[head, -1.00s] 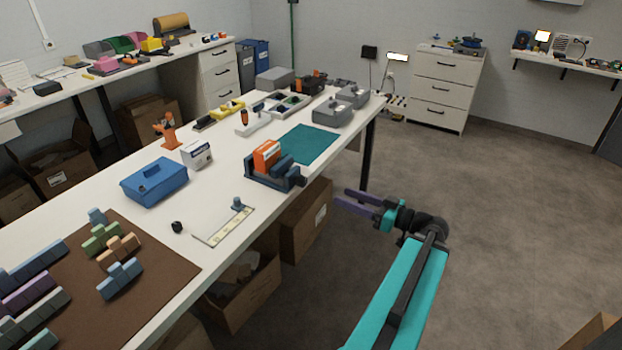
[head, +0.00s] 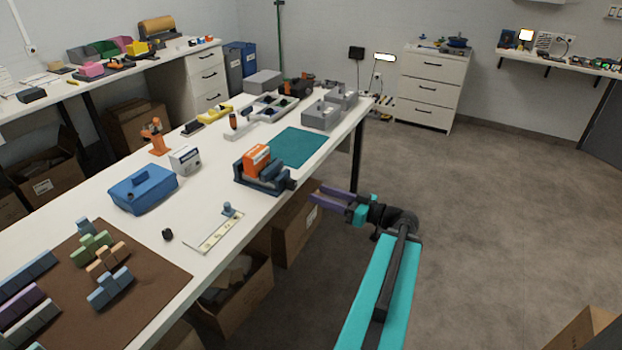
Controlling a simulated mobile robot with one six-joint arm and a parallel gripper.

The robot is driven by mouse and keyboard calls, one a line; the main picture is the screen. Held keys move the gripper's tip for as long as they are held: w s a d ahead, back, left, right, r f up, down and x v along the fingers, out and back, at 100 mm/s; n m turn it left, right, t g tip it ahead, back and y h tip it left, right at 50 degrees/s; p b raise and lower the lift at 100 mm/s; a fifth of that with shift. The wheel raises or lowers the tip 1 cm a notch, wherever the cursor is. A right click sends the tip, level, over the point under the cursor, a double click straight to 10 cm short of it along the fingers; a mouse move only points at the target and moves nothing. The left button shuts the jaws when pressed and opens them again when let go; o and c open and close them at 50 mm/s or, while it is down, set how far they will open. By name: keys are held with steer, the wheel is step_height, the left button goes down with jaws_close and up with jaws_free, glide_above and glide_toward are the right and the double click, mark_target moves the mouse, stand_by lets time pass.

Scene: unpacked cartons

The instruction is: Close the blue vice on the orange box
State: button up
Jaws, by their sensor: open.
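The blue vice (head: 266,181) stands near the right front edge of the white table. The orange box (head: 256,158) stands upright between its jaws; I cannot tell whether the jaws touch it. The vice's dark end (head: 290,184) points toward the table edge. My gripper (head: 316,196) has two purple fingers, open and empty. It is out beyond the table's edge, to the right of the vice and apart from it.
A teal mat (head: 303,147) lies behind the vice. Cardboard boxes (head: 300,232) stand under the table.

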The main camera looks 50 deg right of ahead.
mark_target(295, 185)
steer(key=shift+p+x, duration=0.55)
steer(key=shift+x, duration=3.75)
